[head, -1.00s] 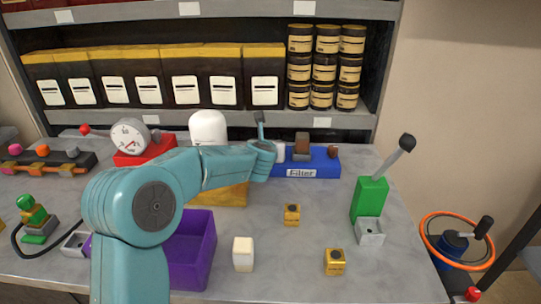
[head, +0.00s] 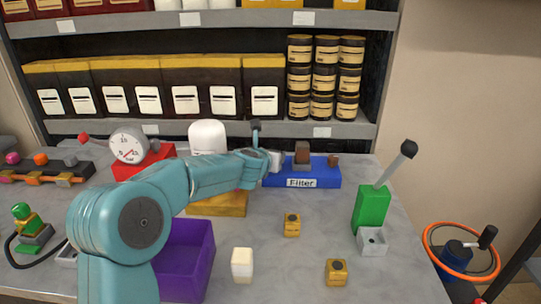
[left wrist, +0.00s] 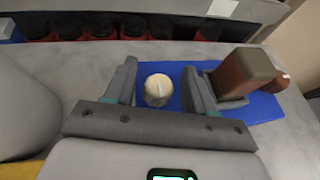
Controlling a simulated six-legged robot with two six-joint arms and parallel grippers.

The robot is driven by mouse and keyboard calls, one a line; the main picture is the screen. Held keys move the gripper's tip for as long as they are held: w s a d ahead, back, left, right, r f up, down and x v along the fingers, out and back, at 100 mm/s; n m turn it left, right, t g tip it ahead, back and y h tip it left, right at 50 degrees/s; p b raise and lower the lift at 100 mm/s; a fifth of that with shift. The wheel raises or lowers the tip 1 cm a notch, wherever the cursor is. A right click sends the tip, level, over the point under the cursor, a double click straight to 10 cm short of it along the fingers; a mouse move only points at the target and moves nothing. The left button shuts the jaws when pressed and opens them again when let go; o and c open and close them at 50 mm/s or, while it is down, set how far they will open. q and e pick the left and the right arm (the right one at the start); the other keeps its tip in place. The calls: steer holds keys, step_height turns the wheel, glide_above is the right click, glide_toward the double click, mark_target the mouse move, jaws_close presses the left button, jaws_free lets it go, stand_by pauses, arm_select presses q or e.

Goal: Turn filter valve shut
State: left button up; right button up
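The blue filter block (head: 318,177) with its "Filter" label sits at the back of the table in the head view. A brown block-shaped handle (head: 302,153) and a smaller brown knob (head: 333,160) stand on it. A pale round knob (left wrist: 157,91) stands at the block's left end. My left gripper (left wrist: 160,88) is open, with one finger on each side of the pale knob and gaps showing. The brown handle (left wrist: 246,73) is just right of the right finger in the left wrist view. My right gripper is not in view.
A red-based gauge (head: 130,146) and a white dome (head: 207,137) stand left of the filter. A purple bin (head: 186,262), a white block (head: 242,264), two small brass blocks and a green lever unit (head: 371,208) stand nearer. The shelf (head: 210,130) is behind.

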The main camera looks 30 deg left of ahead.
arm_select(q)
steer(key=v, duration=1.6)
steer(key=shift+p, duration=0.4)
steer(key=shift+s+r, duration=0.15)
